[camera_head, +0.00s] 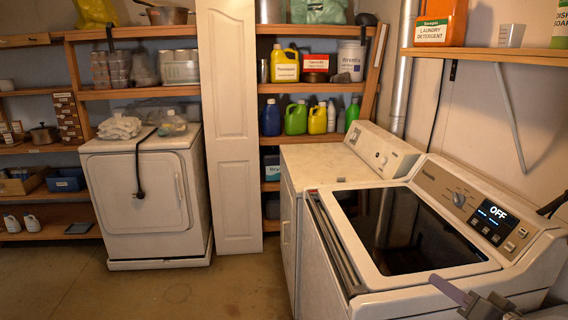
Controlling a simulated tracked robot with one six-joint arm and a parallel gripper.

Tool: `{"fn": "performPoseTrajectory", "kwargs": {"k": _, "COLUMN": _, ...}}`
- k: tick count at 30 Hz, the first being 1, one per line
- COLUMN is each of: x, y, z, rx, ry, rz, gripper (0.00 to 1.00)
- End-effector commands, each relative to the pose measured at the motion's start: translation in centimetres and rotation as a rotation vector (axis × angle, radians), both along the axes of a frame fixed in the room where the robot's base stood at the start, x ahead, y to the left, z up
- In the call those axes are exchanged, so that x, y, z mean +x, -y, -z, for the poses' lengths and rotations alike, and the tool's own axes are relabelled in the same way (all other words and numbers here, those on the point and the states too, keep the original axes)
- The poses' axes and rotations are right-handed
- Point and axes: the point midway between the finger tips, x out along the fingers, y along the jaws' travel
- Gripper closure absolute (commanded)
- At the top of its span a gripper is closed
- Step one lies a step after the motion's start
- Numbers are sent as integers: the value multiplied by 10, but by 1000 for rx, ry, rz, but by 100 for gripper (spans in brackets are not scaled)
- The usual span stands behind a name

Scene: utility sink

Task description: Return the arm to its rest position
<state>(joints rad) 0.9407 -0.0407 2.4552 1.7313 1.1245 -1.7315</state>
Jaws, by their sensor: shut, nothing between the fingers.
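My gripper (450,290) shows at the bottom right edge, partly cut off by the frame. It appears as a slim purple-grey finger piece with grey parts behind it, pointing up and left. It is shut and empty. It appears in front of the near washing machine (330,250), overlapping its lower front corner in the picture. Whether it touches the machine cannot be told. The rest of my arm is mostly out of view.
The near washer has a dark glass lid (405,235) and a panel reading OFF. A second white machine (325,165) stands behind it. A white dryer (140,195) stands at left. Shelves (130,32) with bottles line the back. The concrete floor (200,290) is clear.

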Motion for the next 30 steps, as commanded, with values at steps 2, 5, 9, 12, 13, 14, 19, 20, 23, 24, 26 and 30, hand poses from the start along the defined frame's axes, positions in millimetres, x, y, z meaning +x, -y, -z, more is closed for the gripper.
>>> {"fn": "performPoseTrajectory", "kwargs": {"k": 2, "x": -3, "y": -5, "z": 8, "rx": 68, "ry": -48, "rz": -3, "gripper": 100}}
{"fn": "performPoseTrajectory", "kwargs": {"k": 5, "x": -10, "y": -15, "z": 23, "rx": 160, "ry": -136, "rz": -14, "gripper": 100}}
{"fn": "performPoseTrajectory", "kwargs": {"k": 9, "x": -25, "y": -30, "z": 43, "rx": 260, "ry": -273, "rz": -28, "gripper": 100}}
{"fn": "performPoseTrajectory", "kwargs": {"k": 12, "x": -37, "y": -45, "z": 55, "rx": 307, "ry": -379, "rz": -42, "gripper": 100}}
{"fn": "performPoseTrajectory", "kwargs": {"k": 13, "x": -41, "y": -50, "z": 57, "rx": 315, "ry": -410, "rz": -47, "gripper": 100}}
{"fn": "performPoseTrajectory", "kwargs": {"k": 14, "x": -45, "y": -55, "z": 60, "rx": 324, "ry": -443, "rz": -51, "gripper": 100}}
{"fn": "performPoseTrajectory", "kwargs": {"k": 19, "x": -68, "y": -84, "z": 75, "rx": 333, "ry": -629, "rz": -69, "gripper": 100}}
{"fn": "performPoseTrajectory", "kwargs": {"k": 20, "x": -72, "y": -89, "z": 77, "rx": 327, "ry": -661, "rz": -72, "gripper": 100}}
{"fn": "performPoseTrajectory", "kwargs": {"k": 23, "x": -87, "y": -103, "z": 83, "rx": 298, "ry": -760, "rz": -72, "gripper": 100}}
{"fn": "performPoseTrajectory", "kwargs": {"k": 24, "x": -92, "y": -108, "z": 84, "rx": 280, "ry": -797, "rz": -69, "gripper": 100}}
{"fn": "performPoseTrajectory", "kwargs": {"k": 26, "x": -101, "y": -114, "z": 86, "rx": 249, "ry": -847, "rz": -66, "gripper": 100}}
{"fn": "performPoseTrajectory", "kwargs": {"k": 30, "x": -119, "y": -124, "z": 88, "rx": 149, "ry": -945, "rz": -47, "gripper": 100}}
